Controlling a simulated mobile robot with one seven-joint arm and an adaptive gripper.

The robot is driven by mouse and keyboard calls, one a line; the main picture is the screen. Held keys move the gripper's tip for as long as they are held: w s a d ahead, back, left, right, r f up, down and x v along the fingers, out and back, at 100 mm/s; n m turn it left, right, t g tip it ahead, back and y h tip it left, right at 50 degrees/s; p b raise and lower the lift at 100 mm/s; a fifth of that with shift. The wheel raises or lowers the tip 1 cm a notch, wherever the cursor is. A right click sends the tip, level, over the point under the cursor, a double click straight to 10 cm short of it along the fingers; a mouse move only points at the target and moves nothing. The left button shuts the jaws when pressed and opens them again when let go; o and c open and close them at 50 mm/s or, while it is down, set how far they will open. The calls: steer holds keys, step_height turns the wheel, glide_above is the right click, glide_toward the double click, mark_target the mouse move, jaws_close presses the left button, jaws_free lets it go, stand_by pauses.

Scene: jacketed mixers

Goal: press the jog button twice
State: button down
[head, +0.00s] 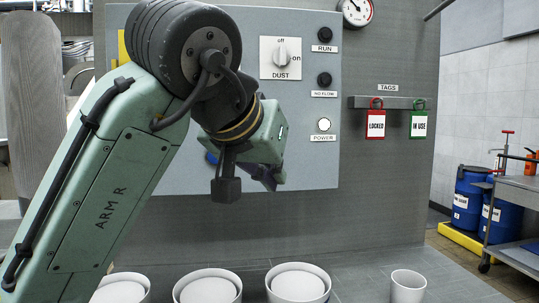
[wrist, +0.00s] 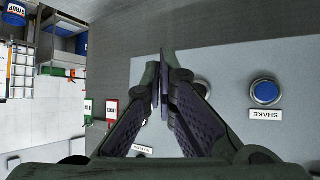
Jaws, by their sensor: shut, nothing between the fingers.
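No button with a readable jog label shows in either view. My gripper (head: 266,179) is in front of the lower part of the grey control panel (head: 310,170). In the wrist view its fingers (wrist: 163,78) are together and empty. Beside the fingertips there, a dark round part (wrist: 203,88) is partly hidden, and no label for it is readable. A blue button (wrist: 264,92) labelled SHAKE is farther right on the panel. In the head view a bit of blue (head: 212,157) shows behind my arm. Contact with the panel cannot be told.
The panel also has a DUST switch (head: 281,57), dark RUN (head: 325,35) and NO FLOW (head: 324,79) lamps and a pale POWER lamp (head: 324,124). A tag rail (head: 390,102) is to the right. White containers (head: 298,282) stand along the front below.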

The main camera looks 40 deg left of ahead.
steer(key=w+a+p, duration=0.3)
steer(key=w+a, duration=0.2)
steer(key=a, duration=0.1)
steer(key=shift+w+a, duration=0.35)
stand_by(0.4)
steer(key=shift+w, duration=0.1)
stand_by(1.1)
steer(key=shift+w+a, duration=0.15)
steer(key=shift+a, duration=0.15)
steer(key=shift+w+a+p, duration=0.3)
steer(key=shift+a+p, duration=0.05)
steer(key=shift+p, duration=0.2)
stand_by(0.5)
steer(key=shift+d, duration=0.1)
steer(key=shift+s+d, duration=0.55)
